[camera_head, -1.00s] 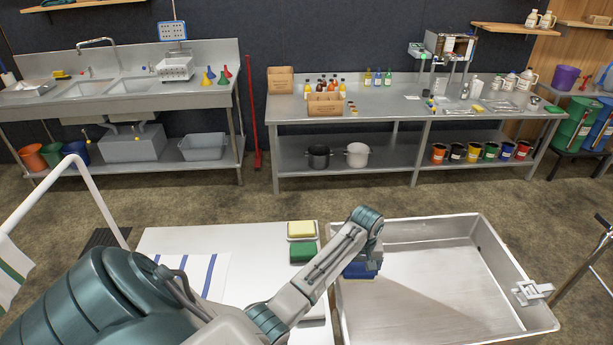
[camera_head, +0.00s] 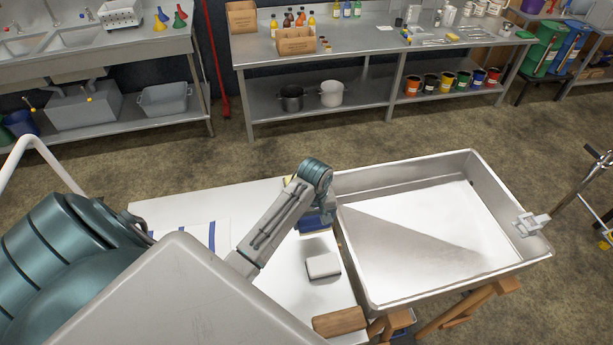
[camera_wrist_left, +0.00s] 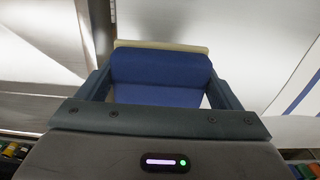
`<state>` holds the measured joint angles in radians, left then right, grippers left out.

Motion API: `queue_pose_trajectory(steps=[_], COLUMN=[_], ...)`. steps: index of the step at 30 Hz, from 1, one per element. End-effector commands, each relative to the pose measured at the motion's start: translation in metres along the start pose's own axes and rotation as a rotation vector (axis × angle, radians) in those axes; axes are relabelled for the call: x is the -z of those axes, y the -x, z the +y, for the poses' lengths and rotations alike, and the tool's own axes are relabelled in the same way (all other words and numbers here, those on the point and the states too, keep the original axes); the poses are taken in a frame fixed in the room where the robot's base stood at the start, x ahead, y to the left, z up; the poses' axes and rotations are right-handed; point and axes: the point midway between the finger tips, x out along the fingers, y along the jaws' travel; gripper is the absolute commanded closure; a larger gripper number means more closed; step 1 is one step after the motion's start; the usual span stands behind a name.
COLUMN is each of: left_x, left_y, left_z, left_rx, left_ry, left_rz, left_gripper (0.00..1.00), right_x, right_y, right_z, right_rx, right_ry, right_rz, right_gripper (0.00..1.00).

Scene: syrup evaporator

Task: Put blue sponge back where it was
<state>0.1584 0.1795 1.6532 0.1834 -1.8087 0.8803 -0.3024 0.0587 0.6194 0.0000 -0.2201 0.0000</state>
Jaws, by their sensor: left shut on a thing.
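The blue sponge (camera_head: 312,223), with a pale yellow layer on one side, is in my left gripper (camera_head: 317,214). In the left wrist view the blue sponge (camera_wrist_left: 160,70) sits between the two fingers, which are shut on it. It is held over the right part of the white table (camera_head: 262,194), near the pan's left edge. A yellow sponge (camera_head: 289,180) shows partly behind my arm. The green sponge is hidden now. My right gripper is out of view.
The large metal pan (camera_head: 459,162) stands right of the table on wooden legs, with a fitting (camera_head: 531,224) on its right rim. A striped cloth (camera_head: 190,236) lies on the table at left. A wooden block (camera_head: 340,321) is at the table's front edge.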

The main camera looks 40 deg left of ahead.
Motion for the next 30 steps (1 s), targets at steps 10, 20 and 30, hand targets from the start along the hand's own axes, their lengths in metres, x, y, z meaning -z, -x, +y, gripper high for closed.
queue_pose_trajectory(steps=[10, 20, 30], left_x=[0.0, 0.0, 0.001], left_y=[-0.042, -0.071, -0.073], left_z=[-0.001, 0.0, 0.0], left_rx=[0.003, -0.001, -0.001], left_ry=[0.001, -0.001, -0.001], left_rz=[-0.002, 0.001, 0.001], left_gripper=[0.35, 0.35, 0.02], right_x=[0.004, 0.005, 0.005], right_y=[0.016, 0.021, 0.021], right_z=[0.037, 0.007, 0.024], right_rx=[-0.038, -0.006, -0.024], right_ry=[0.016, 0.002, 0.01], right_rz=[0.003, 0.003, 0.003], right_gripper=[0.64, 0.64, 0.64])
